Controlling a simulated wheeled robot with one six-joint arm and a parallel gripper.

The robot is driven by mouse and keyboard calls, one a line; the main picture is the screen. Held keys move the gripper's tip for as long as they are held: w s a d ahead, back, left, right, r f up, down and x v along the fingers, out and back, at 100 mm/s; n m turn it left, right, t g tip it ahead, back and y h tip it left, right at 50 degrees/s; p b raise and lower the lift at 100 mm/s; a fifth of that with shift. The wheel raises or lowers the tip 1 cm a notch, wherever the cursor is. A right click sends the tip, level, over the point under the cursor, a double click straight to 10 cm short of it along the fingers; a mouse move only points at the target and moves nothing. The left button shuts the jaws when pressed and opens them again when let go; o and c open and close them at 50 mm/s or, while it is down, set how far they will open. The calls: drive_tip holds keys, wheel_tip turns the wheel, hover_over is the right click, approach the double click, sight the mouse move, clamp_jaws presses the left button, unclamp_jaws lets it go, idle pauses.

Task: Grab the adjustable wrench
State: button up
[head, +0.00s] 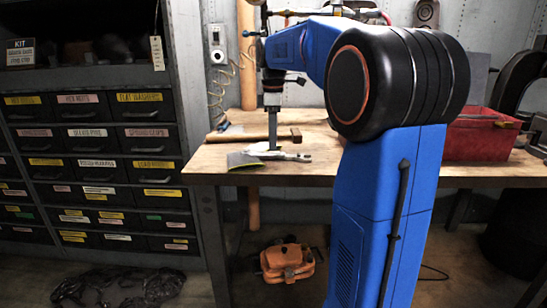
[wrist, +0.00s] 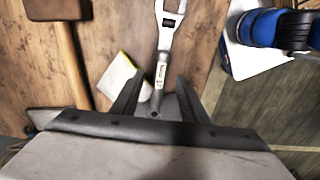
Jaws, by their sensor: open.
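The adjustable wrench (wrist: 165,45) is silver-grey and lies on the wooden workbench. In the wrist view its handle runs down the picture toward my gripper (wrist: 160,90), and its handle end shows between the two dark fingers. The fingers are apart, and I see no grip on the handle. In the head view my gripper (head: 272,147) points straight down over the bench, close above the wrench (head: 292,156). Whether the fingertips touch the bench or the wrench is unclear.
A red toolbox (head: 478,138) stands at the bench's right. A drawer cabinet (head: 95,150) stands left of the bench (head: 210,163).

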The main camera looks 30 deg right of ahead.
sight(273, 152)
drive_tip(key=shift+f, duration=2.05)
clamp_jaws()
drive_tip(key=shift+r, duration=0.1)
